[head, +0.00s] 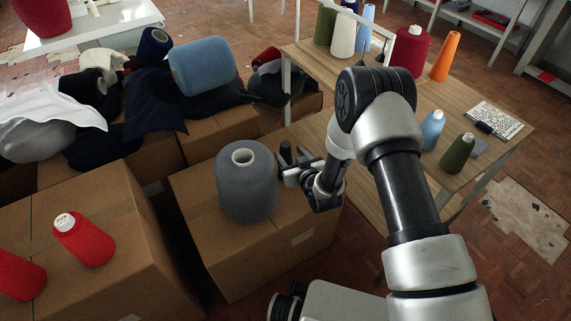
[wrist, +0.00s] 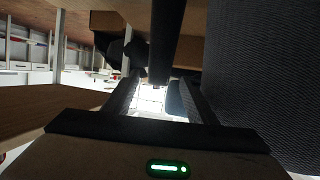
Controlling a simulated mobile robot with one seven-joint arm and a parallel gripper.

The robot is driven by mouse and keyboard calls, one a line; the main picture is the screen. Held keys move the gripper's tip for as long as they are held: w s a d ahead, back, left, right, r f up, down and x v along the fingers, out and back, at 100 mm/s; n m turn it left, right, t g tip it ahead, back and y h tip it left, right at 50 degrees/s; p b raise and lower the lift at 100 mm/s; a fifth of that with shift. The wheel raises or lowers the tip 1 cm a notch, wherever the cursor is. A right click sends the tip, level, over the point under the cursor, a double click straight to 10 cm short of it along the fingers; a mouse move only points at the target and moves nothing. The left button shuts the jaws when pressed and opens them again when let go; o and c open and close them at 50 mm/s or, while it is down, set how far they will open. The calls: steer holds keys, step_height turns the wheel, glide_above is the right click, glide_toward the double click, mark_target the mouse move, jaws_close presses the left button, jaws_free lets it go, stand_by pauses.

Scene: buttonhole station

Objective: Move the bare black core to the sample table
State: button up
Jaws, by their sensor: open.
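The bare black core (head: 285,151) is a slim dark cylinder on the cardboard box, just right of the large grey yarn cone (head: 246,188). In the wrist view the core (wrist: 166,38) stands between the two fingers, with the grey cone filling the right side. My gripper (head: 291,174) is open at the core, low beside the cone. In the wrist view my gripper (wrist: 160,88) has a finger on each side of the core; I cannot tell whether they touch it. The wooden table (head: 455,92), which seems to be the sample table, stands to the right.
The table holds a red cone (head: 411,54), an orange cone (head: 444,57), a blue cone (head: 433,131), a green cone (head: 458,154) and a swatch card (head: 493,120). Red cones (head: 84,240) lie on the left box. Dark cloth and a blue cone (head: 203,66) cover the boxes behind.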

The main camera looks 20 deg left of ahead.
mark_target(288, 151)
steer(key=b+x, duration=0.1)
steer(key=x, duration=0.3)
steer(key=shift+f+b, duration=0.15)
steer(key=shift+b, duration=0.15)
steer(key=shift+w+a, duration=0.3)
steer(key=shift+w, duration=0.25)
jaws_close()
